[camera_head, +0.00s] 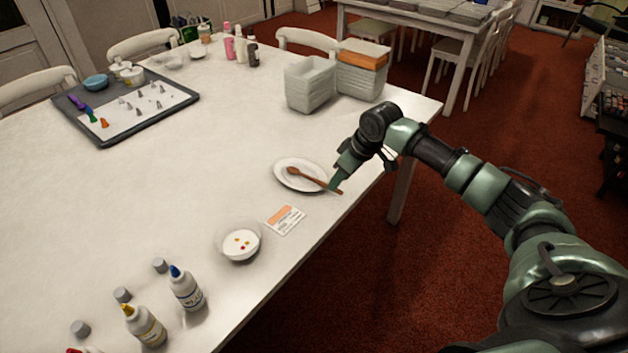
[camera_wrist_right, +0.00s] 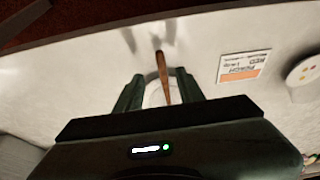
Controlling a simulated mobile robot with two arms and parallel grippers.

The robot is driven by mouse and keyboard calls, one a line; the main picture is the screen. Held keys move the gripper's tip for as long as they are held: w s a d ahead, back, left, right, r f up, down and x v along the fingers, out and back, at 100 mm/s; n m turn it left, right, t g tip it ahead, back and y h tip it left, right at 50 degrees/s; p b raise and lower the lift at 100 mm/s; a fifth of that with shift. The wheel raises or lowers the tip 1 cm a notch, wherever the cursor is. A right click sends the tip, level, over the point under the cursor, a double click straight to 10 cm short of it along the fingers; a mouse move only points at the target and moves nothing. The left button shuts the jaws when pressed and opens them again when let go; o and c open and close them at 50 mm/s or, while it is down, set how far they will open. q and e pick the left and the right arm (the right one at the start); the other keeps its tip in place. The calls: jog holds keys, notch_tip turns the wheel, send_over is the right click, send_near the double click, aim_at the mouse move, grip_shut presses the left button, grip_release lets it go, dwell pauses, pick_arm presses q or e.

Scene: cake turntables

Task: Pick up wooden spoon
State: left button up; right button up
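The wooden spoon (camera_head: 308,176) rests on a small white plate (camera_head: 283,183) near the table's edge. Its bowl is on the plate and its handle sticks out past the rim to the lower right. My right gripper (camera_head: 336,182) is at the handle. In the right wrist view my right gripper (camera_wrist_right: 160,82) is open, with a finger on each side of the spoon's handle (camera_wrist_right: 162,70) and a gap visible between. The plate is mostly hidden there behind the gripper body. My left gripper is not in view.
A printed card (camera_head: 285,219) and a bowl with coloured bits (camera_head: 240,243) lie nearer the front. Bottles (camera_head: 186,288) with loose caps stand at the front. Stacked containers (camera_head: 311,84) and a grey tray (camera_head: 185,98) are farther back. The table's middle is clear.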

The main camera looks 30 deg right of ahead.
jog(key=x, duration=0.4)
jog(key=shift+a+f, duration=0.15)
jog(key=shift+a, duration=0.05)
jog(key=shift+s, duration=0.1)
grip_shut()
notch_tip(320, 180, up, 20)
dwell(0.4)
